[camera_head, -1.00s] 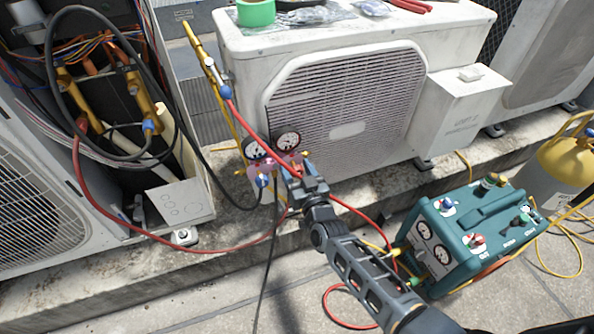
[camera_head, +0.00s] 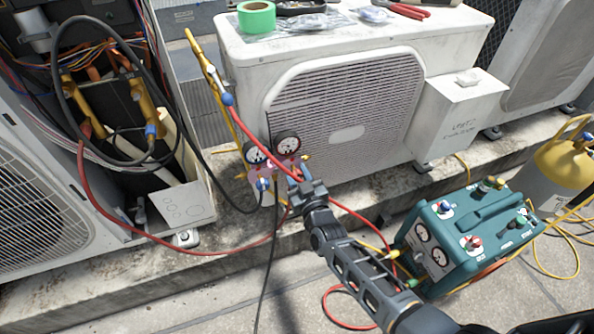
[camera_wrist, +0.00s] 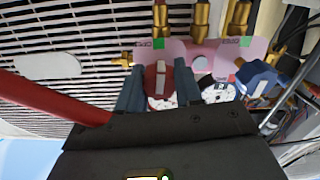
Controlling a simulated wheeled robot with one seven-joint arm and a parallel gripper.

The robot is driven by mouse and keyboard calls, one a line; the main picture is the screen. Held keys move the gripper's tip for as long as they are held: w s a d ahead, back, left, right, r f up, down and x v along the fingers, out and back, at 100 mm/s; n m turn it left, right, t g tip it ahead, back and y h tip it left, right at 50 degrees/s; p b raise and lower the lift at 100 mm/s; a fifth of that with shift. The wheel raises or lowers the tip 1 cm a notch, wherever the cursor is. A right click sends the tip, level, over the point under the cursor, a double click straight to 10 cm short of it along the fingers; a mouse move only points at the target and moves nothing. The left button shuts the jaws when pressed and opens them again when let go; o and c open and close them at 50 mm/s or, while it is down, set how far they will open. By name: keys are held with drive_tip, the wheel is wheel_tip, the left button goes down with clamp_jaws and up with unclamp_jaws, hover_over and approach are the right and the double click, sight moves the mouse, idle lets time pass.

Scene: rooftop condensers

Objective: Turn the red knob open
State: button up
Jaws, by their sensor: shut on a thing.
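The red knob (camera_wrist: 159,82) sits on the pink manifold block (camera_wrist: 196,57) in the wrist view, with a pale bar running upright across its face. My gripper (camera_wrist: 158,88) is shut on it, one finger on each side. In the head view my gripper (camera_head: 301,179) is at the right end of the manifold and hides the knob. A blue knob (camera_wrist: 258,77) is at the other end of the block; it also shows in the head view (camera_head: 263,185). Two round gauges (camera_head: 288,145) stand above the block.
A red hose (camera_head: 262,134) runs across the manifold near my gripper; it passes close at left in the wrist view (camera_wrist: 50,98). The white condenser (camera_head: 345,105) is close behind. A teal recovery machine (camera_head: 468,235) stands at right, beside my arm.

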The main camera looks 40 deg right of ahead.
idle(0.3)
drive_tip(key=o, duration=1)
drive_tip(key=shift+p+v, duration=0.85)
drive_tip(key=shift+v, duration=3.05)
